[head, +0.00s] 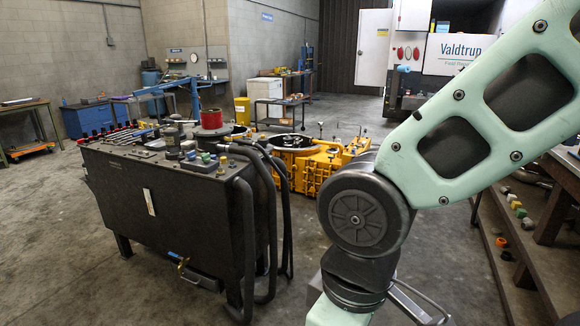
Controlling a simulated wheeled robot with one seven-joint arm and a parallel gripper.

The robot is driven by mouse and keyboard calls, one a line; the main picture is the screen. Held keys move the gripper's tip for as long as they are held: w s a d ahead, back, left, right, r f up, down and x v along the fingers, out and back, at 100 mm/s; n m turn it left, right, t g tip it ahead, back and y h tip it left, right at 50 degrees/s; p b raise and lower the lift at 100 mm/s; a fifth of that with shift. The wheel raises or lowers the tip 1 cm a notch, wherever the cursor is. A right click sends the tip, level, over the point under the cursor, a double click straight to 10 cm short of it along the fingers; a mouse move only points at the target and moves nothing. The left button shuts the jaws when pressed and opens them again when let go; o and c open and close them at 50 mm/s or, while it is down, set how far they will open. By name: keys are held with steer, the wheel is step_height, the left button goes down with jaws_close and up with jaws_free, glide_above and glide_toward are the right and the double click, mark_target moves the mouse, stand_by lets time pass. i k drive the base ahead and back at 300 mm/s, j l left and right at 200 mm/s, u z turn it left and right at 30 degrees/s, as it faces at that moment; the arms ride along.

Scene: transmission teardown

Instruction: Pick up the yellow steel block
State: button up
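Several small coloured pieces lie in a row on the low shelf at the right. A yellow one (527,223) is among them, but it is too small to tell whether it is the steel block. A large yellow machine housing (312,168) stands on the floor behind the black tank, partly hidden by hoses and my arm. My mint-green arm crosses the right side of the view and runs down out of the bottom edge. My gripper is not in view, so what it holds cannot be seen.
A black tank (165,205) with hoses and fittings on top stands at left centre. A wooden workbench (567,175) with the low shelf (515,250) runs along the right edge. A blue cabinet (88,120) and tables stand farther back. The floor at front left is clear.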

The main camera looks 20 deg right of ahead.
mark_target(516, 205)
steer(key=i+l+z, duration=0.2)
steer(key=i+z, duration=0.25)
steer(key=i, duration=0.25)
steer(key=i+z, duration=0.45)
steer(key=i, duration=0.25)
steer(key=i+j+z, duration=0.3)
steer(key=i+z, duration=0.15)
steer(key=i, duration=0.2)
steer(key=i+l+z, duration=0.1)
steer(key=i+z, duration=0.2)
steer(key=i, duration=0.4)
steer(key=i+z, duration=0.3)
steer(key=i, duration=0.4)
steer(key=i+j+z, duration=0.3)
steer(key=i, duration=0.35)
steer(key=i+j+z, duration=0.1)
steer(key=i+z, duration=0.2)
steer(key=i, duration=0.55)
